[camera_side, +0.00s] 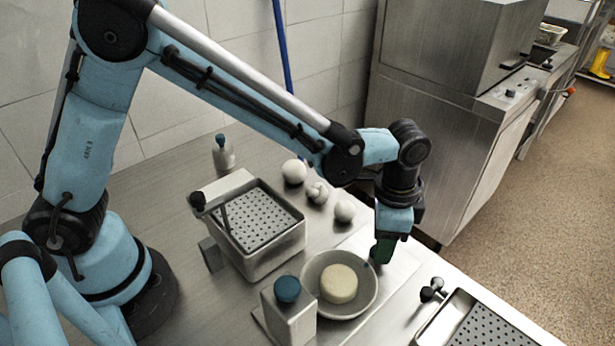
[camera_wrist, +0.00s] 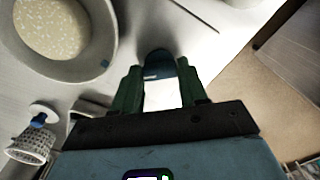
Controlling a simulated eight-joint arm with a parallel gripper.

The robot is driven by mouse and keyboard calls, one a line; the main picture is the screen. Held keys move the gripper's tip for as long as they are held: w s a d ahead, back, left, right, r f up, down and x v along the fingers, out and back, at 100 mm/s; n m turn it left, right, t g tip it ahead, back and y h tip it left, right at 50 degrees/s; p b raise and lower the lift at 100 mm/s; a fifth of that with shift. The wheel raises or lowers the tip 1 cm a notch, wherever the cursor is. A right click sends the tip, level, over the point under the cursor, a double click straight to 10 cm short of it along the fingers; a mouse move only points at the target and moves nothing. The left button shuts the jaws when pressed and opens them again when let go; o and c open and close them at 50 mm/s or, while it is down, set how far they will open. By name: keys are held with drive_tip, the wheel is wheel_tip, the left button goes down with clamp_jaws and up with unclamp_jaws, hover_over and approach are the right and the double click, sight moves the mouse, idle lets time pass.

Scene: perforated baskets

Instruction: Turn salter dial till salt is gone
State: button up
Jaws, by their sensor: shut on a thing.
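My gripper (camera_side: 383,250) points down just right of the grey bowl (camera_side: 312,270), its green fingers near the counter. In the wrist view my gripper (camera_wrist: 158,85) is shut on a pale piece (camera_wrist: 162,96) with a dark blue rounded end (camera_wrist: 158,62); I cannot tell for sure whether this is the salter or its dial. The bowl holds a round cream cheese (camera_side: 338,283) and also shows in the wrist view (camera_wrist: 108,30). A grey box (camera_side: 290,325) with a blue round knob (camera_side: 288,289) stands left of the bowl. I cannot make out any loose salt.
A metal tray with a perforated basket (camera_side: 277,252) stands behind the bowl. Another perforated basket (camera_side: 490,328) lies at front right. Several white balls (camera_side: 344,212) and a bottle with a blue cap (camera_side: 225,160) stand farther back. The counter's edge drops to the floor at right.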

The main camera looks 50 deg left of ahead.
drive_tip(key=shift+m, duration=0.8)
drive_tip(key=o, duration=1.1)
drive_tip(key=shift+c, duration=0.2)
wheel_tip(320, 180, up, 12)
drive_tip(key=shift+a+r, duration=0.1)
drive_tip(key=s+a+n+t, duration=0.3)
drive_tip(key=a+n, duration=0.3)
drive_tip(key=a, duration=0.4)
drive_tip(key=s+a+n+t, duration=0.4)
drive_tip(key=s+a+n, duration=0.1)
drive_tip(key=a, duration=0.6)
drive_tip(key=shift+s+a+f+n, duration=0.2)
drive_tip(key=shift+f+n, duration=0.2)
drive_tip(key=shift+f, duration=0.05)
